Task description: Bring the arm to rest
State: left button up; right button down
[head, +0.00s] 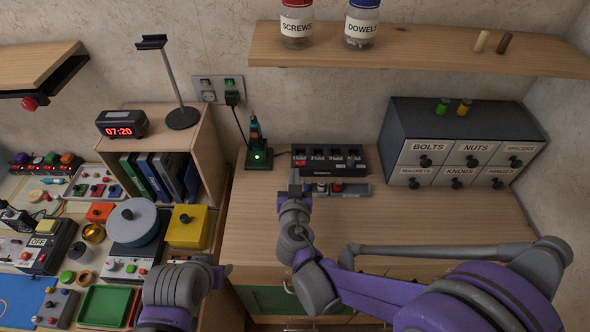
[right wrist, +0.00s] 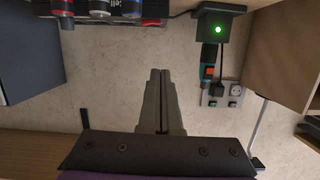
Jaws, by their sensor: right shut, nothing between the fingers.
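My right arm reaches up from the lower right in the head view. Its gripper (head: 294,182) is over the wooden worktop (head: 255,225), just in front of a black charger box (head: 330,152) and beside a small grey tray (head: 350,189). In the right wrist view my right gripper's two fingers (right wrist: 158,100) lie together with nothing between them. My left gripper (head: 224,272) is at the lower middle-left, by the worktop's left edge. Its fingers are too small and turned away to tell whether they are open.
A green-lit stand (head: 258,158) is left of the charger box. A grey drawer cabinet (head: 465,145) stands at the right, under a shelf (head: 430,50) with jars. A crowded bench with a yellow box (head: 187,227) lies left. The worktop's front middle is bare.

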dwell(0.5)
jog(key=s+d+m+g+h, duration=0.1)
jog(key=s+d+g+h, duration=0.45)
jog(key=d, duration=0.95)
jog(key=s+d+f+g+y, duration=0.1)
jog(key=s+g+y, duration=0.1)
jog(key=s, duration=0.7)
jog(key=s+d+f+n+g+y, duration=0.1)
jog(key=s+d+f+g+y, duration=0.1)
jog(key=s, duration=0.7)
jog(key=shift+d+y, duration=0.15)
jog(key=shift+y, duration=0.6)
jog(key=shift+s, duration=0.1)
